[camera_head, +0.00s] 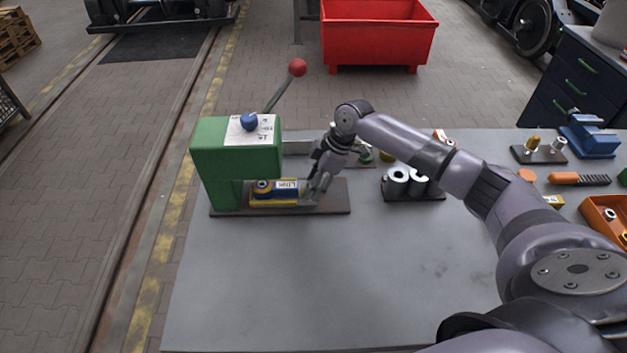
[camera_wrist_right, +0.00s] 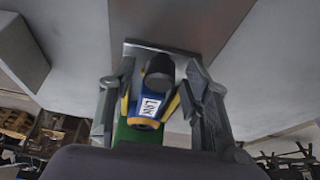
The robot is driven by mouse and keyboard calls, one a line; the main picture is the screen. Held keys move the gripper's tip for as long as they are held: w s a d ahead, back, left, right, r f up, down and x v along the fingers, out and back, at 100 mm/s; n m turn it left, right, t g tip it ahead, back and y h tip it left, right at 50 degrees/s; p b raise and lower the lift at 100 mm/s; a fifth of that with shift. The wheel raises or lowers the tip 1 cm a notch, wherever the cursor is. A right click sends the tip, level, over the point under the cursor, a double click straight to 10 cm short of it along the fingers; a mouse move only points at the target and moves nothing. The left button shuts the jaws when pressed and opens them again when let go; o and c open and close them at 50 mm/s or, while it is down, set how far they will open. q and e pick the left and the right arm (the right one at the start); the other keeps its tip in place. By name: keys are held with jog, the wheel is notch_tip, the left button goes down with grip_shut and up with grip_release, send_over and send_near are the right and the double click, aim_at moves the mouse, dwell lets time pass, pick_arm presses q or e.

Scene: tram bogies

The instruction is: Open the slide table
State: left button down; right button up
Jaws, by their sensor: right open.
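A green press (camera_head: 236,165) stands at the left of the workbench on a dark base plate (camera_head: 335,204). A yellow slide table (camera_head: 270,203) sits in its opening and carries a blue part (camera_head: 265,190) with a white LINK label. My right gripper (camera_head: 316,190) is low over the base plate, at the right end of the slide table. In the right wrist view my right gripper (camera_wrist_right: 158,100) is open, its fingers on either side of the blue part (camera_wrist_right: 148,108) and yellow edges. Whether the fingers touch the table cannot be told. My left gripper is out of view.
A lever with a red knob (camera_head: 297,68) rises from the press. Grey cylinders (camera_head: 397,180) stand right of the base plate. An orange bin (camera_head: 605,217) and blue vise-like block (camera_head: 590,138) are at the right. The bench front (camera_head: 320,280) is clear.

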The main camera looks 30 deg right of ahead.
grip_shut()
dwell(0.7)
